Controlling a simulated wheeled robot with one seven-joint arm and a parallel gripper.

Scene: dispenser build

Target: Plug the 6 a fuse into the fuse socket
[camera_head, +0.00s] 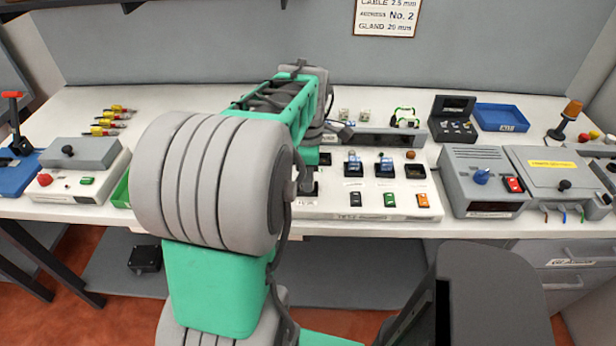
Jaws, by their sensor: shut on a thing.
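My arm (228,180) reaches over the bench and covers the left part of the grey-and-white panel (400,213). The dark wrist end (318,105) of my arm shows above that panel. My gripper's fingers and whatever is between them are hidden behind my arm. I cannot pick out the 6 A fuse. The panel has dark sockets; two hold clear blue-tinted parts (353,163), and a black one (415,172) at the right looks empty. I cannot tell which is the fuse socket. Two small clear parts (365,114) stand behind the panel.
Black, green (389,200) and orange switches line the panel's front. A grey box with a blue knob (481,176) stands to the right. A blue tray (500,117) lies behind it. Yellow-and-red connectors (110,120) and a grey box with a red button (45,180) are at left.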

